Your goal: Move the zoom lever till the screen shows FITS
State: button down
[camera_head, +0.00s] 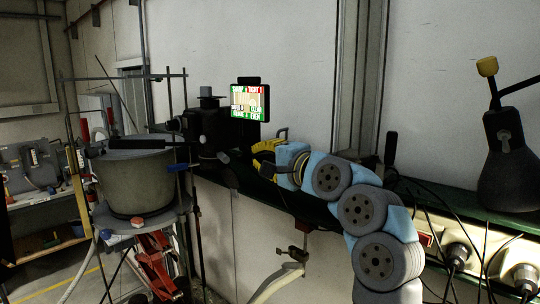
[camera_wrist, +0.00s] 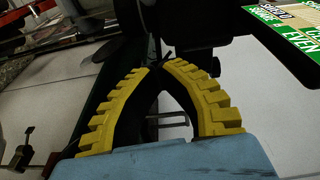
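My gripper (camera_wrist: 157,67) has yellow toothed fingers, with tips nearly together just under the dark camera body. A thin dark stalk, perhaps the zoom lever (camera_wrist: 156,47), stands at the tips; I cannot tell whether it is gripped. In the head view my gripper (camera_head: 268,152) is right of the camera, below the screen.
A large grey tank (camera_head: 135,185) with a metal frame stands left of the camera. A green-edged shelf (camera_head: 445,198) runs along the wall, with cables, sockets and a dark lamp-like object (camera_head: 508,160) at right. A hose and clamp (camera_head: 290,262) hang below.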

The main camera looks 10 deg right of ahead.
jog(key=shift+s+a+f+p, duration=0.15)
jog(key=shift+a+p, duration=0.5)
jog(key=shift+a, duration=1.6)
